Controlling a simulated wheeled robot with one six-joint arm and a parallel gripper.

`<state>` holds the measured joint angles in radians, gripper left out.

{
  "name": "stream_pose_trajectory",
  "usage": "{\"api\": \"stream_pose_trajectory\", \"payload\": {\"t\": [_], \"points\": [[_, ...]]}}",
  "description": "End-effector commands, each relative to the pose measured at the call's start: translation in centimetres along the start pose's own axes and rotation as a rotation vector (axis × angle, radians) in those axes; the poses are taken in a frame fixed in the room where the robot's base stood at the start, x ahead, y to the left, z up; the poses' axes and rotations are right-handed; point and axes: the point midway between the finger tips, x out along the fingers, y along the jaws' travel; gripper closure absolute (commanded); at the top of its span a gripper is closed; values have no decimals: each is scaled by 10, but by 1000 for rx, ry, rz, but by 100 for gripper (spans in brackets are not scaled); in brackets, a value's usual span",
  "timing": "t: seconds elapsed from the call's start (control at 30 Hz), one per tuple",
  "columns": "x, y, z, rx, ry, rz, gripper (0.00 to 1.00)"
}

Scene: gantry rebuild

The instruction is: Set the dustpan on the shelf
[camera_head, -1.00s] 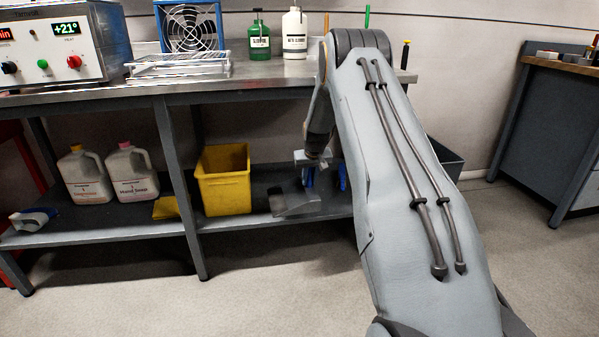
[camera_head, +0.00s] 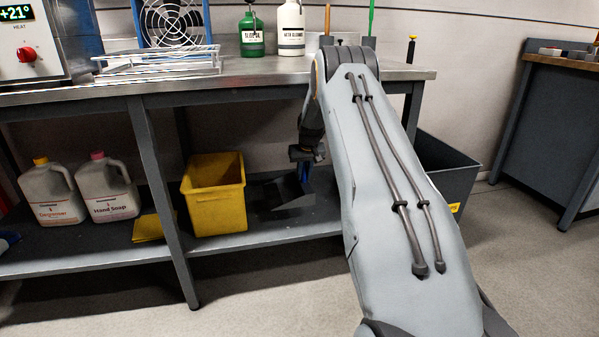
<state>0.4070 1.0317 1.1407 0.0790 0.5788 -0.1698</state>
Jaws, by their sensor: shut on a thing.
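The dustpan (camera_head: 290,194) is a dark grey, angular pan in shade over the right part of the lower shelf (camera_head: 262,232), just right of the yellow bin. My gripper (camera_head: 304,172) reaches in under the worktop and is shut on the dustpan. Blue fingers show beside the pan, partly hidden by my arm. Whether the pan's underside touches the shelf or hangs just above it, I cannot tell.
The yellow bin (camera_head: 214,196) and two jugs, one labelled hand soap (camera_head: 107,190), stand on the shelf. A table leg (camera_head: 163,200) divides it. The worktop edge (camera_head: 240,85) is above my gripper. A dark crate (camera_head: 447,170) stands at the right.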

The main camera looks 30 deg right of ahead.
Motion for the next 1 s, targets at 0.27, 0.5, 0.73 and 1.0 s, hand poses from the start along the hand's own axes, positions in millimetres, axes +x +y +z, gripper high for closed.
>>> {"api": "stream_pose_trajectory", "payload": {"t": [0.27, 0.5, 0.73, 1.0], "points": [[2, 0, -1, 1, 3, 0, 100], [15, 0, 5, 1, 2, 0, 100], [35, 0, 13, 1, 2, 0, 100], [57, 0, 22, 0, 3, 1, 100]]}}
